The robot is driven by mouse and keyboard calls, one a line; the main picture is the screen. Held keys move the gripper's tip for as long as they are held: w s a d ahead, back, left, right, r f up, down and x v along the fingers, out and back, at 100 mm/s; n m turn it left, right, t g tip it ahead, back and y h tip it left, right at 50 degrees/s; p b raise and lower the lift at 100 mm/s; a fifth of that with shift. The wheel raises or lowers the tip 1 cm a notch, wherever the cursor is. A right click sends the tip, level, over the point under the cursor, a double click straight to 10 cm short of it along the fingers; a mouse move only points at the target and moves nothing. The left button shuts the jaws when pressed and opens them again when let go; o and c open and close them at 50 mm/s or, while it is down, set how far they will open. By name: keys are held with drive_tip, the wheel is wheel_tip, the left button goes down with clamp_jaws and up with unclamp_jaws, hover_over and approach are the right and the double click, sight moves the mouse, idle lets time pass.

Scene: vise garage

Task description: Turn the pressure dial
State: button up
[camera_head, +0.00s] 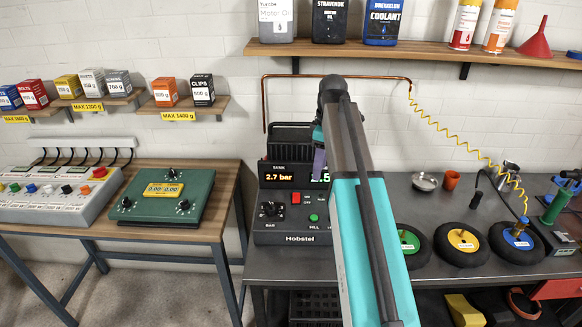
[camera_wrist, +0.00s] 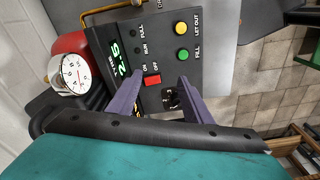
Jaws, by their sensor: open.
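The pressure dial is a black knob (camera_head: 271,208) on the lower left of the dark Hobstel compressor panel (camera_head: 292,224). In the wrist view the dial (camera_wrist: 171,98) shows between my two purple fingers, nearer the right one, and is partly cut off by it. My gripper (camera_wrist: 164,76) is open and empty, with its fingers pointing toward the panel. Whether a finger touches the panel is hard to tell. In the head view my gripper (camera_head: 319,155) is in front of the panel's upper part, above and right of the dial. The tank display (camera_head: 288,175) reads 2.7 bar.
On the panel, a red switch (camera_wrist: 153,81), a green fill button (camera_wrist: 182,55) and a yellow let-out button (camera_wrist: 181,28) lie close to my fingers. A round gauge (camera_wrist: 69,75) stands beside it. Several tyres (camera_head: 462,243) lie on the bench at right.

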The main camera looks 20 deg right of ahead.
drive_tip(key=s+d+m+t, duration=0.1)
drive_tip(key=s+d, duration=0.3)
drive_tip(key=d, duration=0.5)
drive_tip(key=s+d+m, duration=0.2)
drive_tip(key=s+d, duration=0.2)
drive_tip(key=d, duration=0.5)
drive_tip(key=s+d+m+t, duration=0.1)
drive_tip(key=s+d, duration=0.4)
drive_tip(key=d, duration=0.4)
drive_tip(key=s+d+m+t, duration=0.1)
drive_tip(key=s+d+m, duration=0.3)
drive_tip(key=s+d, duration=1.4)
drive_tip(key=s, duration=0.3)
drive_tip(key=shift+s+f+t, duration=0.3)
drive_tip(key=shift+t, duration=0.1)
drive_tip(key=c, duration=0.4)
drive_tip(key=shift+o, duration=0.2)
